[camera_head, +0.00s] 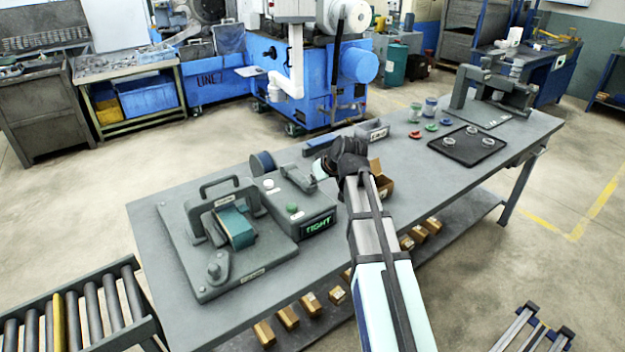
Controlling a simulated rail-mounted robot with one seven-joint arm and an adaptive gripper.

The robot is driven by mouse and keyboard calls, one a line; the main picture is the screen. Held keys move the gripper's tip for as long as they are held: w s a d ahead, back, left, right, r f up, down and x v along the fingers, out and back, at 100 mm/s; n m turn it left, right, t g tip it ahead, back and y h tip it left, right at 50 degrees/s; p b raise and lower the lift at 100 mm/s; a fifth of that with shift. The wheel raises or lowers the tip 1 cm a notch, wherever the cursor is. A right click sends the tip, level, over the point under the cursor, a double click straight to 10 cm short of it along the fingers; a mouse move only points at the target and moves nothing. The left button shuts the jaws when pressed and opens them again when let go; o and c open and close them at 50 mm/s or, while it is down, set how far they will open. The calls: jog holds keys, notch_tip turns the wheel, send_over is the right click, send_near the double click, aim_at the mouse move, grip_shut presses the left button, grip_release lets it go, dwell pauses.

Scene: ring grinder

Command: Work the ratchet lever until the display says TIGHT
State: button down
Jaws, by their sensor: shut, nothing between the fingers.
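The display (318,226) on the front of a grey control box (290,205) shows green letters reading TIGHT. The box has a green button and a white button on top. I cannot tell for certain which part is the ratchet lever. My gripper (320,170) is beyond the box's right rear corner, shut and apparently empty. My arm and dark wrist hide part of the bench behind it.
The grey bench (410,170) also bears a dark tray (468,147) with several rings, red, green and blue small parts, and a grey press-like device (490,95). A cardboard box (384,187) is beside my wrist. A roller conveyor (75,310) is at lower left.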

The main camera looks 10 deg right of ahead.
jog(key=shift+s+f, duration=0.3)
jog(key=shift+f, duration=0.3)
jog(key=shift+s+d+f, duration=0.1)
jog(key=shift+f, duration=0.05)
jog(key=w+r+v, duration=0.2)
jog(key=v, duration=1.1)
jog(key=shift+a+r, duration=0.2)
jog(key=shift+a, duration=0.15)
dwell(1.4)
